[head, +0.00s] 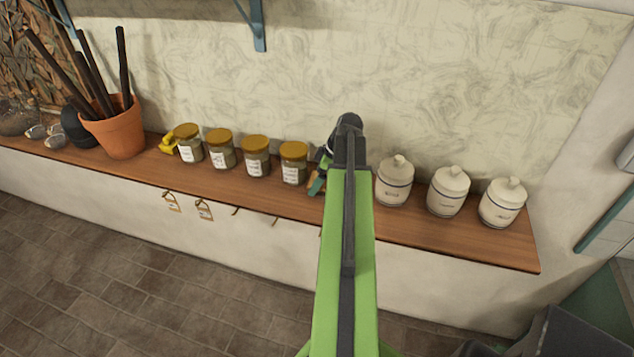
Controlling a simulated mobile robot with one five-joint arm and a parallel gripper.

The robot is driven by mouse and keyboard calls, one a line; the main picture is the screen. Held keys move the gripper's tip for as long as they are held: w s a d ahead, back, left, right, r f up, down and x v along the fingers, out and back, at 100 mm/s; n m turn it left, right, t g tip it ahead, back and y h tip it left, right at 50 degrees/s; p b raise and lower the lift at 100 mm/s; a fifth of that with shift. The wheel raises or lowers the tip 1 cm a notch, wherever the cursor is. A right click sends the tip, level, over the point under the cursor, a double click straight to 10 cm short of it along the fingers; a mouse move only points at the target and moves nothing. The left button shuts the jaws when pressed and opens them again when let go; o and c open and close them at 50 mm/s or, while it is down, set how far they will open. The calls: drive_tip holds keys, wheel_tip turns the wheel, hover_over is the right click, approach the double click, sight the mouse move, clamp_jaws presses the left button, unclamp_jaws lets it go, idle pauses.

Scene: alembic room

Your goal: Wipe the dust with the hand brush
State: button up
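My green arm reaches over the wooden shelf, and the dark end at my gripper (347,126) is between the jars and the white canisters. The fingers are hidden behind the arm, so I cannot tell if they are open or shut. A small green and tan thing (317,182) shows just left of the arm, beside the rightmost jar. It is mostly covered, and I cannot tell if it is the hand brush or if my gripper touches it. A yellow thing (167,144) lies left of the jars, too small to identify. I cannot make out any dust.
On the shelf (460,243) stand several yellow-lidded jars (256,160), three white lidded canisters (447,193) and a terracotta pot (121,135) with dark sticks. Small tags hang from hooks on the shelf's front. A blue bracket (258,28) is above. The tiled floor (110,275) at left is clear.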

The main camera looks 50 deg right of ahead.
drive_tip(key=shift+s+d, duration=0.15)
drive_tip(key=shift+s+d+r, duration=0.1)
drive_tip(key=shift+s+d, duration=0.35)
drive_tip(key=shift+s, duration=0.6)
drive_tip(key=shift+s+d+f, duration=0.1)
drive_tip(key=shift+s+d, duration=0.4)
drive_tip(key=shift+s, duration=0.55)
drive_tip(key=shift+s+d+r, duration=0.1)
drive_tip(key=shift+s+d, duration=0.35)
drive_tip(key=shift+s, duration=0.6)
drive_tip(key=shift+s+d, duration=0.25)
drive_tip(key=shift+s, duration=0.3)
drive_tip(key=shift+s+d, duration=0.2)
drive_tip(key=shift+s, duration=0.8)
drive_tip(key=shift+s+d+f, duration=0.1)
drive_tip(key=shift+d+f, duration=0.1)
drive_tip(key=shift+d, duration=0.05)
wheel_tip(320, 180, up, 6)
drive_tip(key=p, duration=0.6)
drive_tip(key=shift+r, duration=0.1)
wheel_tip(320, 180, up, 3)
drive_tip(key=p, duration=0.3)
